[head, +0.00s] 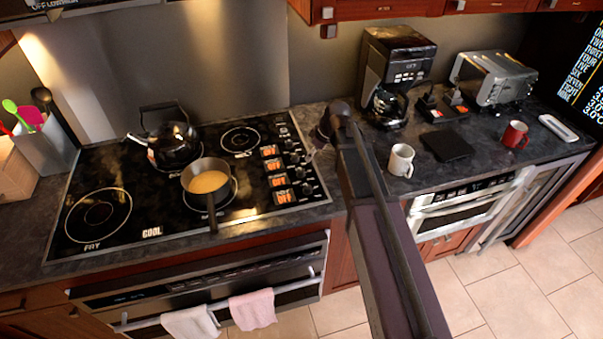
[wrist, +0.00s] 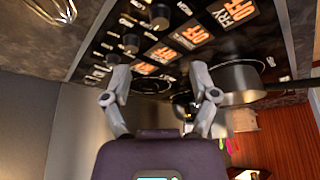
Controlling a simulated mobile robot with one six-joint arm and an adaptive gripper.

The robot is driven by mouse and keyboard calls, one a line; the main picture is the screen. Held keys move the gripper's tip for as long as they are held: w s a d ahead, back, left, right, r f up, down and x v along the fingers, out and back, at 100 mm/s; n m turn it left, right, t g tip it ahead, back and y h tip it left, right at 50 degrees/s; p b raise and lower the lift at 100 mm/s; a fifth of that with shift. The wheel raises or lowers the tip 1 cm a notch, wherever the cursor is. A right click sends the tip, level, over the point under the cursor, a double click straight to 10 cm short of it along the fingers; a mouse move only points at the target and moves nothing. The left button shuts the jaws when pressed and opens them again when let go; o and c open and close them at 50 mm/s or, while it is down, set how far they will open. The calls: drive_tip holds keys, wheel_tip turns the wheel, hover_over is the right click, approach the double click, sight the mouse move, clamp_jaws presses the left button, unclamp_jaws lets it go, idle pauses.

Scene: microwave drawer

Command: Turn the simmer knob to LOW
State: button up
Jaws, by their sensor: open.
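The black cooktop (head: 122,220) carries a column of dark knobs (head: 300,172) along its right side, beside several orange-lit labels (head: 278,181). I cannot read which knob is the simmer one or where it points. In the wrist view, round dark knobs (wrist: 130,43) stand beyond my fingertips, with orange labels beside them, upside down. My gripper (wrist: 162,82) is open and empty, its two fingers spread below the knob row in that view. In the head view, my gripper (head: 322,132) is just right of the knobs, mostly hidden by my arm.
A pan (head: 208,182) of yellow liquid and a black kettle (head: 173,143) stand on the cooktop. A coffee maker (head: 395,75), white mug (head: 401,160), toaster oven (head: 494,77) and red mug (head: 515,134) stand to the right. Towels (head: 253,309) hang on the oven handle.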

sight(301, 170)
drive_tip(key=shift+b+x, duration=4.95)
drive_tip(key=shift+x, duration=0.75)
clamp_jaws()
